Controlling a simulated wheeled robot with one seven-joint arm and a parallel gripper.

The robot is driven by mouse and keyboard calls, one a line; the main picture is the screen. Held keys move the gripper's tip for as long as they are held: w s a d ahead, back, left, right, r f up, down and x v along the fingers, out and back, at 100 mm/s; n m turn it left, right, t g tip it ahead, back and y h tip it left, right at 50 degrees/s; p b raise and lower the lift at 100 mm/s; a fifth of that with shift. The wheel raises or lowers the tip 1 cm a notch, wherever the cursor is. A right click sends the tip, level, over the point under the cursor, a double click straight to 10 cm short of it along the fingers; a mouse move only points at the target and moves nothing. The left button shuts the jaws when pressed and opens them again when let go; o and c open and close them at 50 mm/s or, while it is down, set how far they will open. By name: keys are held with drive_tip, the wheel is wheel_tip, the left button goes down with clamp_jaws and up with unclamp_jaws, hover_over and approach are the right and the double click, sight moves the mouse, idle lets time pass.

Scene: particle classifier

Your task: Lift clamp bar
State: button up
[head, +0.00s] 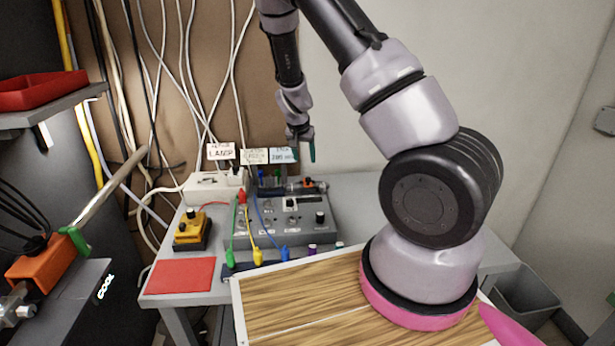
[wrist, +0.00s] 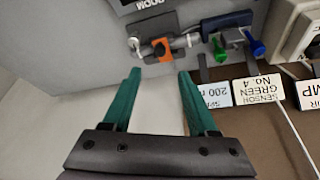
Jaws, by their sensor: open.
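My gripper (head: 302,146) hangs above the back right of the grey control box (head: 292,222) in the head view. Its teal fingers are open and empty in the wrist view (wrist: 160,74). Just beyond the fingertips is a small dark and metal bar assembly with an orange piece (wrist: 162,49); its orange part also shows in the head view (head: 309,184). A long metal bar (head: 110,185) slants up from an orange block (head: 42,258) at the left, with a green piece at its lower end. I cannot tell which of these is the clamp bar.
Small label cards (head: 221,151) stand behind the control box. Coloured cables (head: 256,228) cross its front. A yellow and black switch box (head: 192,230) and a red sheet (head: 180,276) lie to its left. A red tray (head: 42,90) sits on a shelf.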

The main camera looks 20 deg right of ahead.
sight(308, 178)
drive_tip(key=x, duration=1.1)
drive_tip(key=shift+r, duration=0.1)
drive_tip(key=shift+c, duration=0.3)
clamp_jaws()
idle(0.8)
